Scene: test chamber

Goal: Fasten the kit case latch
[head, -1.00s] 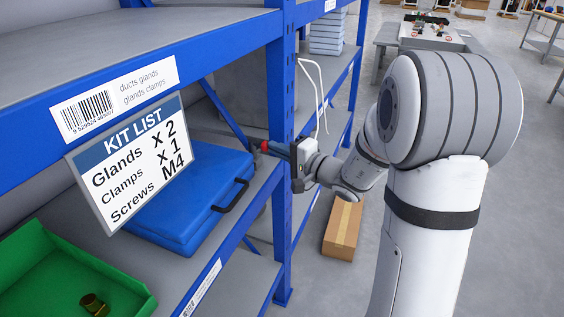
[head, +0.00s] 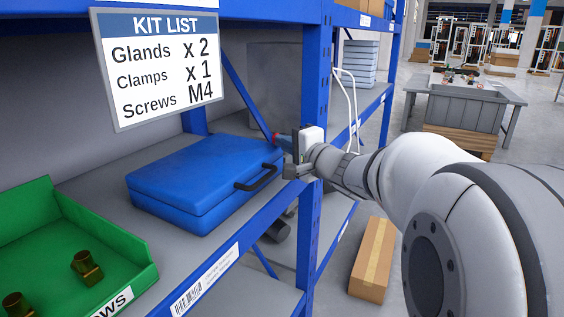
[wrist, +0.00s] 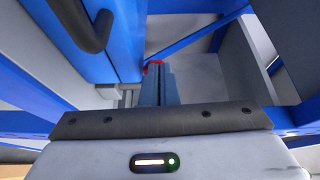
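The blue kit case (head: 190,180) lies flat on the shelf with its lid down. Its black handle (head: 256,177) is on the side facing the shelf's front edge. In the wrist view the case (wrist: 105,55) and handle (wrist: 82,22) fill the upper left. I cannot make out the latch in either view. My gripper (head: 280,139) is by the case's far right corner, near the blue upright. In the wrist view its blue fingers (wrist: 156,75), with red at the tips, lie together with no clear gap. I see nothing held between them, and contact with the case cannot be told.
A blue rack upright (head: 313,110) stands close by my gripper. A KIT LIST sign (head: 160,65) hangs above the case. A green bin (head: 140,285) with brass glands (head: 87,268) sits at the left. A cardboard box (head: 373,262) is on the floor.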

